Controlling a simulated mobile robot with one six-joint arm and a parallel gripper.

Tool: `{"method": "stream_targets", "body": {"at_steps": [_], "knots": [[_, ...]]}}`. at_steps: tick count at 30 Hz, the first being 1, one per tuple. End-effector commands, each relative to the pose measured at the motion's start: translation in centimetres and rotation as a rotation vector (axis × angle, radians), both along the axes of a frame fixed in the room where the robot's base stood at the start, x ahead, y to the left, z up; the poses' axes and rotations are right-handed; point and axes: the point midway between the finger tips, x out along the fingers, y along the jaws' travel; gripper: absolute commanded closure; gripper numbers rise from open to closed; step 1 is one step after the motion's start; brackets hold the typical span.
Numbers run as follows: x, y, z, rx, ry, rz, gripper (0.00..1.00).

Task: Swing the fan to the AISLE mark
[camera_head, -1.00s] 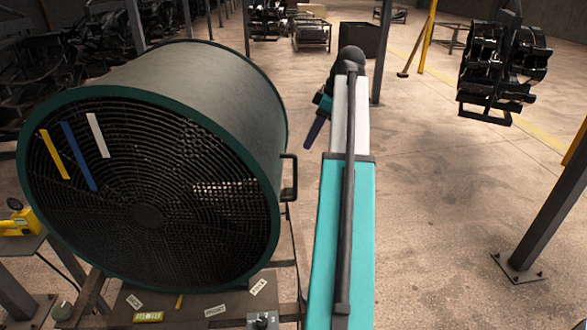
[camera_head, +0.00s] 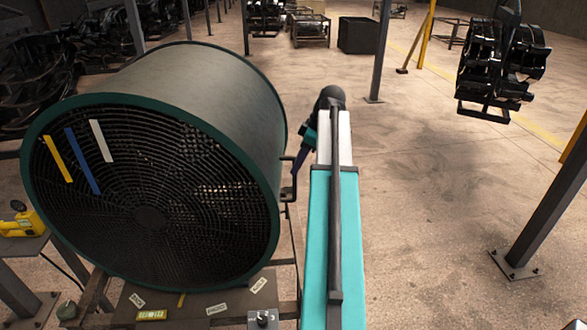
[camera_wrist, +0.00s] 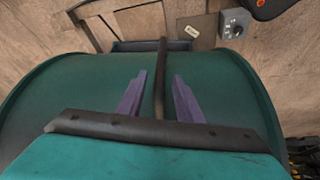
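The fan (camera_head: 200,85) is a large grey drum with a green rim and a dark round grille, facing front left. A dark handle (camera_head: 289,180) stands out from its right side. My gripper (camera_head: 301,152) is beside this handle in the head view, partly hidden by my arm. In the wrist view, the two purple fingers of my gripper (camera_wrist: 158,98) are apart, with the dark handle bar (camera_wrist: 162,60) running between them. I see no finger clearly touching it. Small pale tags (camera_head: 217,309) and a yellow tag (camera_head: 151,315) lie on the base; I cannot read the AISLE mark.
A small control box with a knob (camera_head: 262,319) sits on the base below the fan. A yellow device (camera_head: 24,222) rests on a stand at left. A grey post (camera_head: 545,205) and a hanging black spring rack (camera_head: 497,70) are at right. The floor between is clear.

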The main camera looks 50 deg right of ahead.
Motion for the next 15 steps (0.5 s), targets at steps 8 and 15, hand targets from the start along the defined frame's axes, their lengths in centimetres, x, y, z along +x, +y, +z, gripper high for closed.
{"method": "stream_targets", "body": {"at_steps": [8, 15], "knots": [[0.9, 0.6, -2.2, 0.0, 0.0, 0.001, 0.67], [1.2, 0.7, -3.2, 0.0, 0.0, 0.001, 0.67]]}}
